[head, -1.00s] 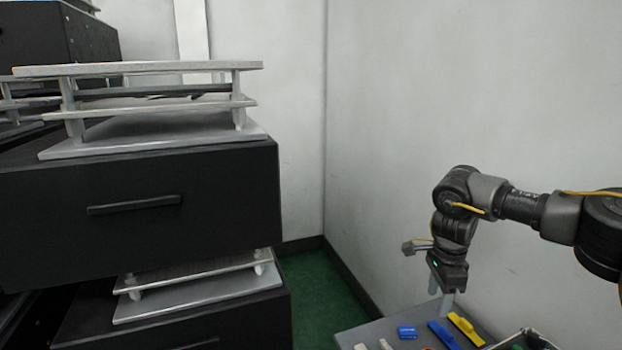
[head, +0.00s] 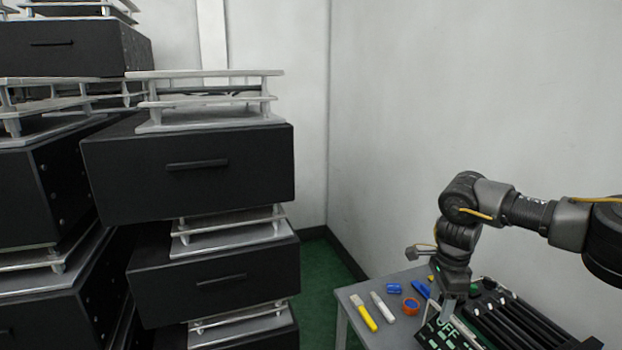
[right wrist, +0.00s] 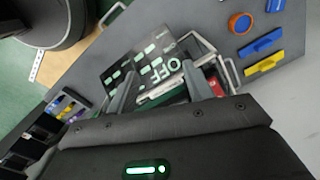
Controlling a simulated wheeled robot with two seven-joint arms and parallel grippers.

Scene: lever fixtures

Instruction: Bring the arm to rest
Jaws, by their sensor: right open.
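My right arm (head: 515,207) comes in from the right in the head view, bent at the elbow, with the gripper hanging down. My right gripper (head: 446,312) is over the grey table, just above a dark panel with pale lettering (head: 436,334). In the right wrist view the two fingers of the gripper (right wrist: 160,92) are spread apart, with the panel reading "OFF" (right wrist: 150,58) beyond and between them. I cannot tell whether the fingertips touch the panel. Nothing is seen held. My left gripper is not in view.
The grey table (head: 358,296) carries a yellow piece (head: 363,313), a white piece (head: 382,307), a blue block (head: 394,288) and an orange-red ring (head: 411,306). A black slotted rack (head: 515,318) is at right. Black drawer units (head: 200,180) stand at left. Green floor (head: 318,285) lies between.

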